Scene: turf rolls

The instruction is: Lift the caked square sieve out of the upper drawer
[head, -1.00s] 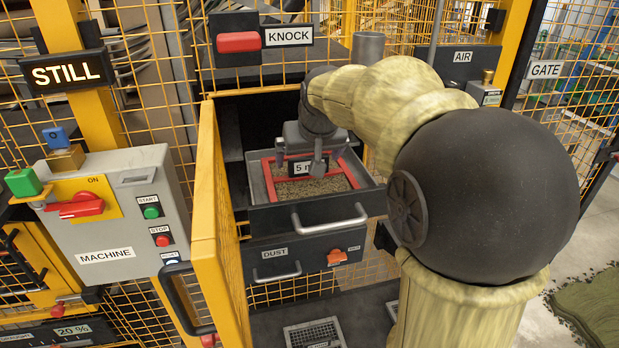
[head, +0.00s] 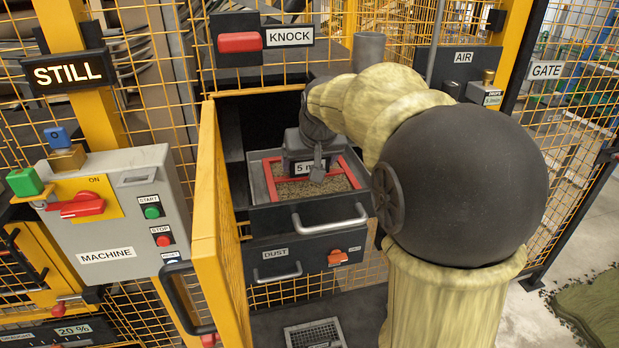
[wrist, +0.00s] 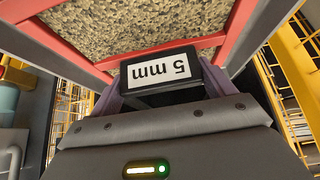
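The square sieve (head: 353,164) has a red frame and is covered with brown, caked grit. It sits within the upper drawer (head: 261,219), which is pulled out; whether it touches the drawer floor I cannot tell. A black tab labelled 5 mm stands at the sieve's front edge and fills the middle of the wrist view (wrist: 160,71). My gripper (head: 317,170) is above the front of the sieve. In the wrist view (wrist: 162,88) its fingers lie against both ends of the tab, with no gap visible. The fingertips are partly hidden.
A yellow mesh door (head: 217,225) stands open just left of the drawer. A DUST drawer (head: 300,258) is below. The KNOCK panel (head: 262,38) hangs above. A grey MACHINE box (head: 120,210) is at left, beside a lit STILL sign (head: 70,72). Yellow fencing surrounds the place.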

